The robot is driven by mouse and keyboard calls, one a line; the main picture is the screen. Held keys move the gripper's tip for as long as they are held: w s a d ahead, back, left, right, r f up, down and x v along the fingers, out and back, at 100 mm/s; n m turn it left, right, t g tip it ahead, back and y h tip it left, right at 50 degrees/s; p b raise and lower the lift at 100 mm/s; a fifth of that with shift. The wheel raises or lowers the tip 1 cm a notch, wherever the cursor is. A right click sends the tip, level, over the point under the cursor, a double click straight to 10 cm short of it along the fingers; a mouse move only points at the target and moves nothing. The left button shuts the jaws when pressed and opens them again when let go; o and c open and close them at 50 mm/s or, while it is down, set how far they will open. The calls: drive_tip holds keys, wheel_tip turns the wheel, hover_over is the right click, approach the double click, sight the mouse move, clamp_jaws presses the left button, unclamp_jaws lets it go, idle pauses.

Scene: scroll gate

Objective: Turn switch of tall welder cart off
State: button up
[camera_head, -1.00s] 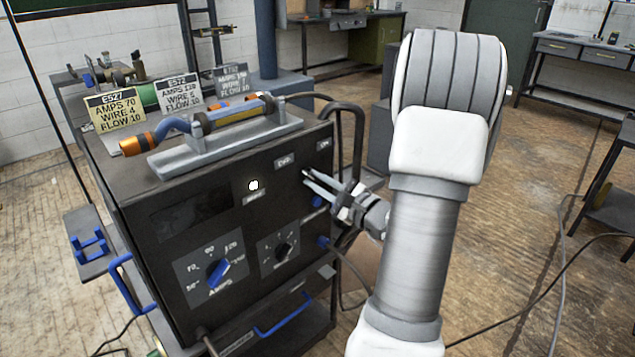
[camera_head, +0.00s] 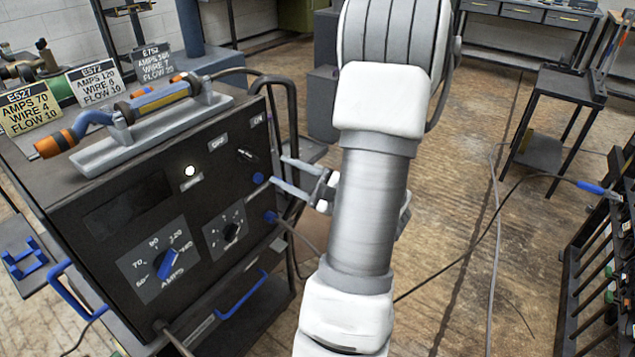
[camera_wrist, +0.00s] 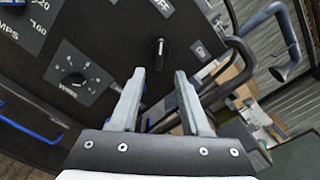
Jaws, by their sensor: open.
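The tall welder cart (camera_head: 100,224) is a dark box with a sloping front panel at left in the head view. Its black switch (camera_head: 246,155) sits near the panel's upper right edge, between an OFF label (camera_head: 217,143) on its left and an ON label (camera_head: 257,120) above right. In the wrist view the switch (camera_wrist: 160,55) carries a white mark, pointing upward in the picture. My gripper (camera_head: 281,172) is open and empty, right of the switch and apart from it. In the wrist view its fingertips (camera_wrist: 160,75) sit just below the switch, one on either side.
A white lamp (camera_head: 190,171) is lit on the panel. An amps dial (camera_head: 168,263), a smaller dial (camera_head: 231,232) and blue plugs (camera_head: 258,179) share the panel. A torch (camera_head: 150,100) and label cards (camera_head: 30,106) are on top. A dark handle rail (camera_head: 292,105) stands at right.

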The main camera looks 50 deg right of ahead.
drive_tip(key=s, duration=0.8)
drive_tip(key=shift+s+d+p, duration=0.2)
drive_tip(key=shift+d+p, duration=0.1)
drive_tip(key=shift+p, duration=0.05)
